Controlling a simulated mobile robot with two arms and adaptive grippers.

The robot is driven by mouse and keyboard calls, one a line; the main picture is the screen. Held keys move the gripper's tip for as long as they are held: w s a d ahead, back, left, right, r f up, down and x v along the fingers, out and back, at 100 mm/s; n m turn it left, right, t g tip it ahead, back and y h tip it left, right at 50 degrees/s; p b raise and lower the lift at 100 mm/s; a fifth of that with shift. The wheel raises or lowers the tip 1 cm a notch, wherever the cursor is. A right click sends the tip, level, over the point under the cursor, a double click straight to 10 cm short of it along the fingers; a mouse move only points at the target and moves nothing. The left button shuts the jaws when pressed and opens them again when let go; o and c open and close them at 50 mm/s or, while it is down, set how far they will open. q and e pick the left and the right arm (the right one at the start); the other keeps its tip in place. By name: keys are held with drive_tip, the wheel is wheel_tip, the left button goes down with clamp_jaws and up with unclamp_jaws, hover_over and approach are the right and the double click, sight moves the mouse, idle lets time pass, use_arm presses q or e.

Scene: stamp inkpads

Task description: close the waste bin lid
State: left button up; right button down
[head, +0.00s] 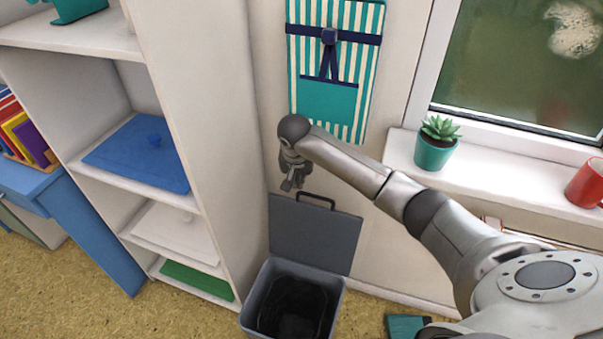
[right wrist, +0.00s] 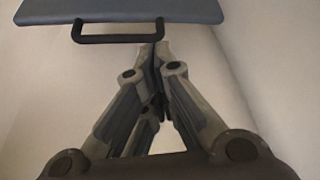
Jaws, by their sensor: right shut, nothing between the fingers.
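The grey waste bin (head: 254,307) stands on the floor between the shelf and the wall, its dark inside showing. Its lid (head: 315,236) stands up, open, at the back of the bin near the wall. A black handle (head: 316,200) sits on the lid's top edge. My right gripper (head: 290,188) is shut and empty, pointing down just left of the handle in the head view. In the right wrist view, the lid (right wrist: 120,11) and its handle (right wrist: 118,37) lie just beyond the shut fingertips (right wrist: 155,48). I cannot tell whether they touch. My left gripper is not in view.
A white shelf unit (head: 205,100) with coloured lids stands close on the left. A striped apron (head: 335,65) hangs on the wall above. A potted plant (head: 435,145) and a red mug (head: 587,183) stand on the windowsill by my right arm.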

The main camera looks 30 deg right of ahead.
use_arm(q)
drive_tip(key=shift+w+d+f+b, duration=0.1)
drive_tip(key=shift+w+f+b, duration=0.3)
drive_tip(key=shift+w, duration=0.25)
use_arm(e)
drive_tip(key=w+d+f, duration=0.3)
drive_tip(key=f, duration=0.3)
drive_tip(key=shift+w+m, duration=0.2)
drive_tip(key=shift+m, duration=0.1)
drive_tip(key=shift+d, duration=0.1)
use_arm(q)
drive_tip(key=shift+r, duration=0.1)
use_arm(e)
drive_tip(key=shift+r, duration=0.1)
